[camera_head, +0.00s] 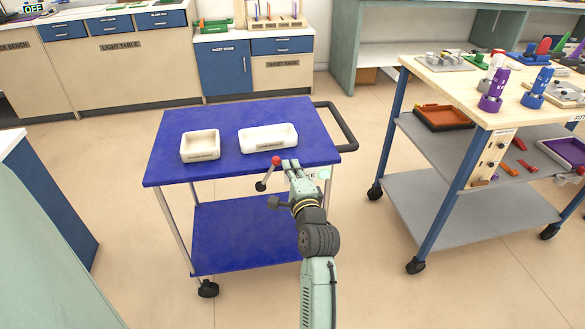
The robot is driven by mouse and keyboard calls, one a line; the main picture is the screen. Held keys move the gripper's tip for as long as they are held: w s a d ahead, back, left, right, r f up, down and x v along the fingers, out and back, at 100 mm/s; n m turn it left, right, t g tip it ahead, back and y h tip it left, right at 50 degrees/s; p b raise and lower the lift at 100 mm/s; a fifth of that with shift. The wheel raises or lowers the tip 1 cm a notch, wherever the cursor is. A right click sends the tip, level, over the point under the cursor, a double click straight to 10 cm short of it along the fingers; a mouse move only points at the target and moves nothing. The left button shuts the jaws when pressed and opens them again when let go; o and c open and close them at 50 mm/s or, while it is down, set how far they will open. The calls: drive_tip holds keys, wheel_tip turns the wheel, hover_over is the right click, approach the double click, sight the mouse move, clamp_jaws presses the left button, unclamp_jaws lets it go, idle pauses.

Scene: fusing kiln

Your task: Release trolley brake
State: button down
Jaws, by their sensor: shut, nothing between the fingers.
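The blue trolley (228,117) stands in front of me with a blue top, a blue lower shelf (235,235) and grey legs. A brake lever with a red ball knob (276,160) and a grey rod (266,178) sits at the near edge of the trolley top, tilted with the knob up and to the right. My gripper (290,164) is shut and empty, just right of the red knob. I cannot tell whether it touches the knob. My arm hides part of the trolley's near right side.
Two cream trays, a small one (201,145) and a longer one (268,138), sit on the trolley top. A dark push handle (345,128) is at its right end. A wheeled workbench (452,82) with tools stands to the right. Open floor (365,275) lies between.

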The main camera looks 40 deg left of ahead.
drive_tip(key=s+a+r+n+p, duration=0.3)
drive_tip(key=s+a+n+p, duration=0.2)
drive_tip(key=n, duration=0.6)
drive_tip(key=shift+s+a+h+p, duration=0.3)
drive_tip(key=shift+s+a, duration=0.7)
drive_tip(key=shift+s, duration=0.6)
drive_tip(key=shift+r, duration=0.1)
